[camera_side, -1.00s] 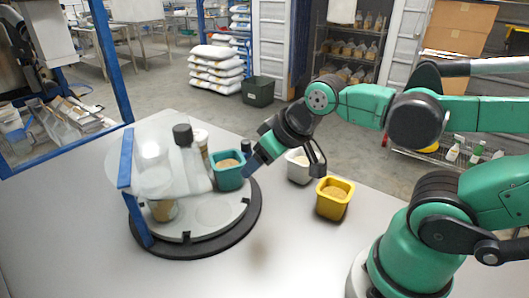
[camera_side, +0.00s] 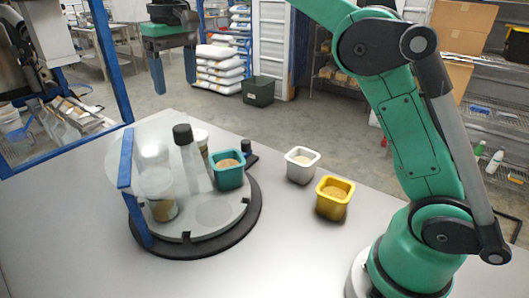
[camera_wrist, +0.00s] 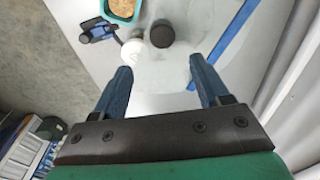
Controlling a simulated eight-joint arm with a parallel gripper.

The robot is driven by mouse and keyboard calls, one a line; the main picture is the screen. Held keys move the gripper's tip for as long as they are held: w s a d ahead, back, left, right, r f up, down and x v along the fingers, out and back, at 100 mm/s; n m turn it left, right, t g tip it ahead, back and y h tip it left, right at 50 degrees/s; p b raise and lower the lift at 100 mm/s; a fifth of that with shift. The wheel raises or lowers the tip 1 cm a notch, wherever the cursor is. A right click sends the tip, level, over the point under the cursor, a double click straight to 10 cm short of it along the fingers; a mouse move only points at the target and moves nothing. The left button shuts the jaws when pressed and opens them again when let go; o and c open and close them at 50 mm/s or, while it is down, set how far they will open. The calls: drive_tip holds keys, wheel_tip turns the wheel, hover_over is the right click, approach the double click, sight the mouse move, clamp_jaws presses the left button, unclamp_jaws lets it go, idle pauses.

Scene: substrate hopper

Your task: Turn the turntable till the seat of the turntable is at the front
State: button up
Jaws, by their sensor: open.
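The turntable (camera_side: 233,207) is a grey disc on a black round base, standing on the table. A teal tub (camera_side: 228,175) with tan contents sits on its right side, and a jar with tan contents (camera_side: 163,208) on its left. A faint bare round spot (camera_side: 213,212) shows at the front right of the disc. A black-capped post (camera_side: 183,150) rises near the middle. My gripper (camera_side: 174,85) is open and empty, high behind the turntable, fingers down. In the wrist view, the post's black cap (camera_wrist: 161,34) and part of the teal tub (camera_wrist: 122,8) lie beyond the open fingers (camera_wrist: 160,66).
A clear panel (camera_side: 150,150) with a blue upright (camera_side: 127,170) stands at the turntable's left. A small dark fitting (camera_side: 248,149) stands at its back right. A white tub (camera_side: 302,165) and a yellow tub (camera_side: 334,198) stand right of it. The table front is clear.

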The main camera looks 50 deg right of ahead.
sight(181, 127)
drive_tip(key=shift+w+a+f+g, duration=0.2)
drive_tip(key=shift+w+f+g, duration=0.1)
drive_tip(key=shift+f+g, duration=0.15)
wheel_tip(181, 127, down, 8)
drive_tip(key=shift+f, duration=0.2)
drive_tip(key=m, duration=0.8)
drive_tip(key=shift+r, duration=0.1)
drive_tip(key=m, duration=0.6)
